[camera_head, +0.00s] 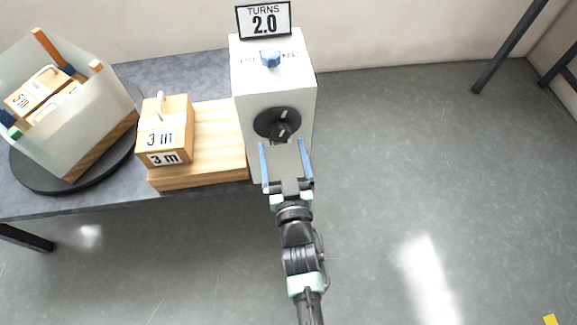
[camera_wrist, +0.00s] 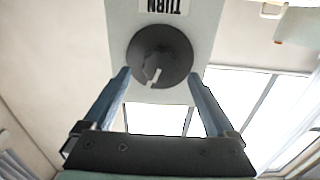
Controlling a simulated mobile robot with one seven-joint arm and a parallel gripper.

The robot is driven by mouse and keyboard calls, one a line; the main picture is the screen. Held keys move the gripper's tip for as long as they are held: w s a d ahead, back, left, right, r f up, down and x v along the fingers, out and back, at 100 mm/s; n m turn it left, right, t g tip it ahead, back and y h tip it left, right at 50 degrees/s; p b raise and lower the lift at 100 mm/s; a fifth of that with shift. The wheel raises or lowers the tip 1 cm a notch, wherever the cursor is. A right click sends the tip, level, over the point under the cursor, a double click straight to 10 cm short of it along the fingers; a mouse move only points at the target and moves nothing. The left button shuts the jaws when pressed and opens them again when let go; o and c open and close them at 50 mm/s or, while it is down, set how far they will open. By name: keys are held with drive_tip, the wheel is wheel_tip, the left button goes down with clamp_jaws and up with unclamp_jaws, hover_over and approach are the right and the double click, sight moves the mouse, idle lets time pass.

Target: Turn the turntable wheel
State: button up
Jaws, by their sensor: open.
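The turntable wheel is a dark round knob (camera_head: 278,125) on the front face of a white box (camera_head: 299,85). It also shows in the wrist view (camera_wrist: 160,55), with a pale notch at its lower edge and an upside-down TURN label beyond it. My gripper (camera_head: 285,143) has two blue fingers, spread apart and empty, pointing at the knob. In the wrist view the fingertips (camera_wrist: 160,74) lie on either side of the knob's lower part. I cannot tell whether they touch it. A sign (camera_head: 264,20) on the box reads TURNS 2.0.
A dark round turntable (camera_head: 42,183) at the left bears a translucent bin (camera_head: 75,135) with wooden blocks and coloured pieces. A wooden block marked 3 m (camera_head: 165,130) sits on a wooden board (camera_head: 222,150) beside the box. A blue knob (camera_head: 270,57) is on the box top.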

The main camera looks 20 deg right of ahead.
drive_tip(key=v, duration=0.9)
drive_tip(key=shift+s, duration=0.3)
drive_tip(key=shift+a+r, duration=0.1)
drive_tip(key=w+a+r+t, duration=0.15)
drive_tip(key=w+r, duration=0.25)
drive_tip(key=r, duration=0.7)
drive_tip(key=w+a+r+n+t+y, duration=0.15)
drive_tip(key=w+r, duration=0.25)
drive_tip(key=r, duration=0.7)
drive_tip(key=w+a+r+t+h, duration=0.15)
drive_tip(key=w+r, duration=0.35)
drive_tip(key=r, duration=0.6)
drive_tip(key=s+a+r+n+t+y, duration=0.1)
drive_tip(key=s+a+r+t+y, duration=0.2)
drive_tip(key=r, duration=0.6)
drive_tip(key=s+a+r+t, duration=0.1)
drive_tip(key=s+a+r, duration=0.1)
drive_tip(key=s+r, duration=0.5)
drive_tip(key=s+a+r+n+t+y, duration=0.1)
drive_tip(key=s+a+r+t+y, duration=0.15)
drive_tip(key=r, duration=0.85)
wheel_tip(320, 180, up, 15)
drive_tip(key=g+p, duration=0.1)
drive_tip(key=p, duration=1.4)
drive_tip(key=shift+w+a, duration=0.25)
drive_tip(key=shift+w, duration=0.1)
drive_tip(key=shift+f+h, duration=0.1)
drive_tip(key=shift+h, duration=0.15)
